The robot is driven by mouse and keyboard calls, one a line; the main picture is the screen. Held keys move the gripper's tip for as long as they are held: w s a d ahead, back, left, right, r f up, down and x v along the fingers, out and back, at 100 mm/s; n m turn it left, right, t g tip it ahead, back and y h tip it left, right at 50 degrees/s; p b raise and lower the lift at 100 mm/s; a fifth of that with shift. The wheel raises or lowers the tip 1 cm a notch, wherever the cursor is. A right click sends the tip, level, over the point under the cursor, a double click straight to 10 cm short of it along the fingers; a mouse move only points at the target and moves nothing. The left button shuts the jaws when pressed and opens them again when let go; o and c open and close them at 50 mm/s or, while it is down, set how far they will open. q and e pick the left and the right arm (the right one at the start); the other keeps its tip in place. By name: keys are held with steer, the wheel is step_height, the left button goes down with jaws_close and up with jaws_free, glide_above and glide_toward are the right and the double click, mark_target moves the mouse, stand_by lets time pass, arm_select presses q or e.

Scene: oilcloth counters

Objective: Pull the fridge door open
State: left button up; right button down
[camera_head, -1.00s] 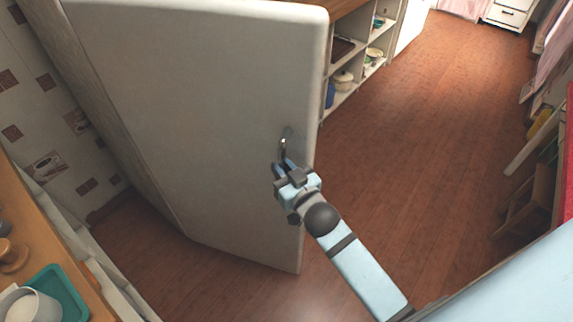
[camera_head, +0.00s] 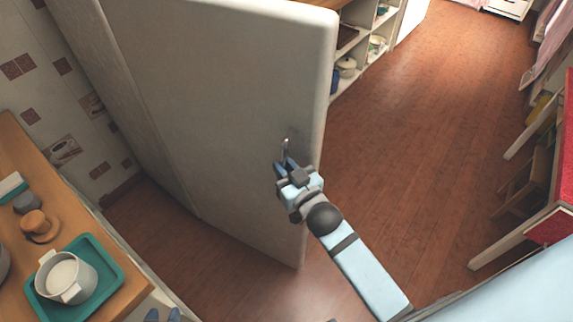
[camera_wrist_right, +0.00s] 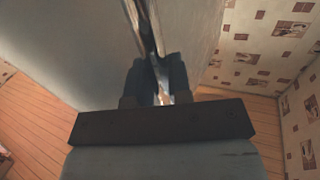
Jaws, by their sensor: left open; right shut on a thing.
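The white fridge door (camera_head: 230,110) stands tall in the middle of the head view, with its metal handle (camera_head: 286,148) near its right edge. My right gripper (camera_head: 284,165) is shut on the handle; the wrist view also shows the gripper (camera_wrist_right: 158,80) closed around the dark upright handle (camera_wrist_right: 146,28). The fridge's inside does not show, and I cannot tell how far the door stands from the fridge body.
A wooden counter (camera_head: 22,165) at left holds a teal tray (camera_head: 110,262) with a white pot (camera_head: 66,276). Open shelves (camera_head: 362,45) stand behind the door. Brown floor (camera_head: 430,130) is clear right of the door. A red-topped table (camera_head: 553,228) stands at far right.

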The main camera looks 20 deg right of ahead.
steer(key=shift+s+a, duration=0.1)
steer(key=shift+a, duration=0.05)
stand_by(0.3)
steer(key=c, duration=1.1)
jaws_free()
steer(key=s, duration=0.4)
steer(key=s+d+b, duration=0.1)
steer(key=s, duration=0.4)
steer(key=s+d+b, duration=0.1)
steer(key=s, duration=0.3)
steer(key=shift+s+d, duration=0.15)
steer(key=shift+s, duration=0.15)
